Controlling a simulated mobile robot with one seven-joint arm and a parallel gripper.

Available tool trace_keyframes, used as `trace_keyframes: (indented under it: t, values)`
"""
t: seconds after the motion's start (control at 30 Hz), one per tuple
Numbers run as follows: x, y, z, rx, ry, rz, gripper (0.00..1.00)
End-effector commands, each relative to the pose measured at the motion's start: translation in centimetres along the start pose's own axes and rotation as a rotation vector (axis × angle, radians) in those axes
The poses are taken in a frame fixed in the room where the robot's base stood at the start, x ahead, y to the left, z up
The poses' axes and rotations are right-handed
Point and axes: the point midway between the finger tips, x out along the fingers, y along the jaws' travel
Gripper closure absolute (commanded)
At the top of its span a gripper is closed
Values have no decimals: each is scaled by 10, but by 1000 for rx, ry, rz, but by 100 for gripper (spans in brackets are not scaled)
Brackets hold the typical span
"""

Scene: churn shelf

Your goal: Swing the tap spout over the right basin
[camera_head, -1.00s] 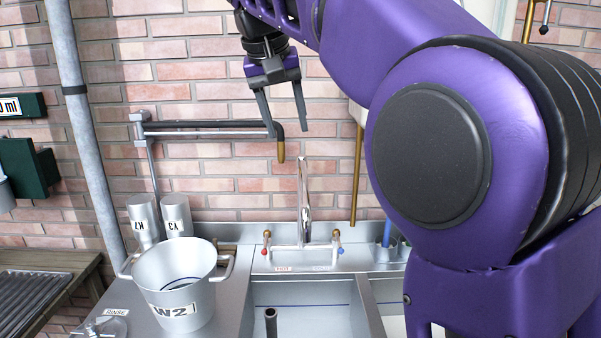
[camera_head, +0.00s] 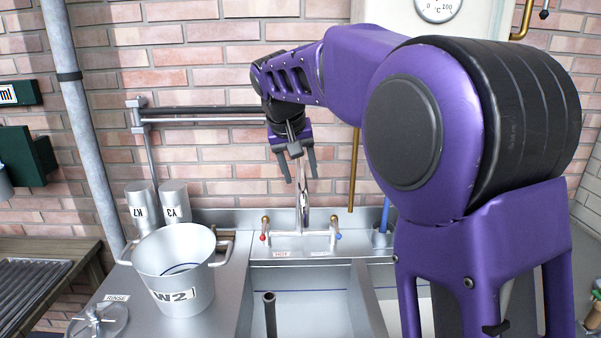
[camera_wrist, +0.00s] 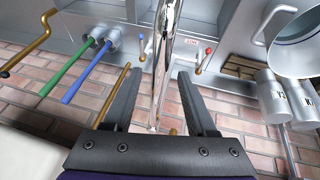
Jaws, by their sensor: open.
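The chrome tap spout (camera_head: 302,200) rises behind the sink, between a red-marked handle (camera_head: 264,236) and a blue-marked handle (camera_head: 336,235). The right basin (camera_head: 405,290) is partly hidden behind my arm. My gripper (camera_head: 302,180) is open, pointing down at the top of the spout. In the wrist view the spout (camera_wrist: 162,70) runs between my two open fingers (camera_wrist: 158,88), with a gap on each side. I cannot see any contact.
A steel pot marked W2 (camera_head: 175,265) stands on the left counter, with two steel cups (camera_head: 158,205) behind it. A dark pipe arm (camera_head: 205,115) is on the brick wall behind my gripper. An upright pipe (camera_head: 270,312) stands in the left basin.

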Motion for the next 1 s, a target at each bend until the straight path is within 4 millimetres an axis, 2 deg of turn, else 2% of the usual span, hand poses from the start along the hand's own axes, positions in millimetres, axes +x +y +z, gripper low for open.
trace_keyframes:
  t: [0.1, 0.37, 0.6, 0.7, 1.0]
  values:
    - [6, 0, 0, 0, -1, 0, 43]
    - [6, 0, 0, 0, 0, 0, 43]
    - [6, 0, 0, 0, 0, 0, 86]
    - [6, 0, 0, 0, 1, 0, 100]
    - [6, 0, 0, 0, 1, 0, 100]
